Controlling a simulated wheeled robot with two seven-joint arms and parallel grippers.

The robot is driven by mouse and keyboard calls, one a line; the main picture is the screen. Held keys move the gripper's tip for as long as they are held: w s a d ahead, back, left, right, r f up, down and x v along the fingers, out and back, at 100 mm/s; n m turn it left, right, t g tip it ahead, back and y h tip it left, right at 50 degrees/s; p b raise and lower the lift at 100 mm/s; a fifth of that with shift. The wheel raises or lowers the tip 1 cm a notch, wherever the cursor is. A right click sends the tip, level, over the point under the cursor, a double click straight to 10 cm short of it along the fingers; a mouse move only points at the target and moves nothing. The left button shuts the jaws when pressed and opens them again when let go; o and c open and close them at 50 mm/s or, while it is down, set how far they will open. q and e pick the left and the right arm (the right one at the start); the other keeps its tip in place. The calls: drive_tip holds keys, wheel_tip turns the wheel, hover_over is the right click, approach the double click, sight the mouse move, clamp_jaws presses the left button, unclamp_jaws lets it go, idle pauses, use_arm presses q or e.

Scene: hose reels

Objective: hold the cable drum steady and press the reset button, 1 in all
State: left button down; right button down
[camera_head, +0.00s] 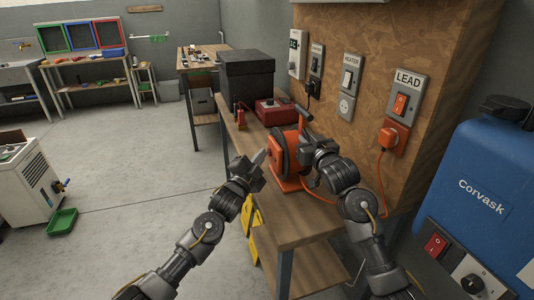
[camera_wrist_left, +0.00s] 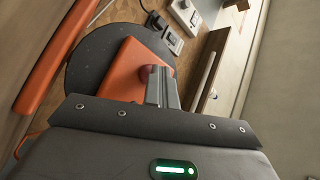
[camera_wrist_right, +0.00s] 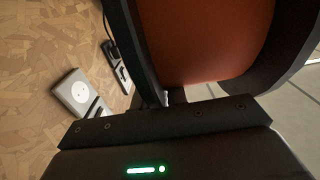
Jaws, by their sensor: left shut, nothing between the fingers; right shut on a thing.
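The cable drum (camera_head: 284,150) is an orange and black reel standing upright in an orange frame on the wooden bench. In the left wrist view its black disc (camera_wrist_left: 90,68) carries an orange panel (camera_wrist_left: 124,68). A small dark red button (camera_wrist_left: 146,72) sits on that panel. My left gripper (camera_head: 262,156) is shut and empty at the left face of the drum. Its fingertips (camera_wrist_left: 158,73) are beside the button; I cannot tell whether they touch it. My right gripper (camera_head: 309,147) is shut on the drum's edge at its right side. The right wrist view shows the drum's orange core (camera_wrist_right: 200,40) close up.
An orange plug (camera_head: 388,137) with an orange cable is in the LEAD wall socket. A red box (camera_head: 275,112) and a black case (camera_head: 246,77) stand behind the drum. A blue machine (camera_head: 490,190) is close on the right.

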use_arm(q)
drive_tip(key=shift+s+a, duration=0.25)
drive_tip(key=shift+a, duration=0.45)
drive_tip(key=a, duration=0.2)
drive_tip(key=s+a, duration=0.1)
drive_tip(key=a, duration=0.2)
drive_tip(key=shift+s, duration=0.15)
drive_tip(key=shift+d, duration=0.1)
idle(0.5)
use_arm(e)
drive_tip(key=c, duration=1.3)
unclamp_jaws()
drive_tip(key=shift+s, duration=0.1)
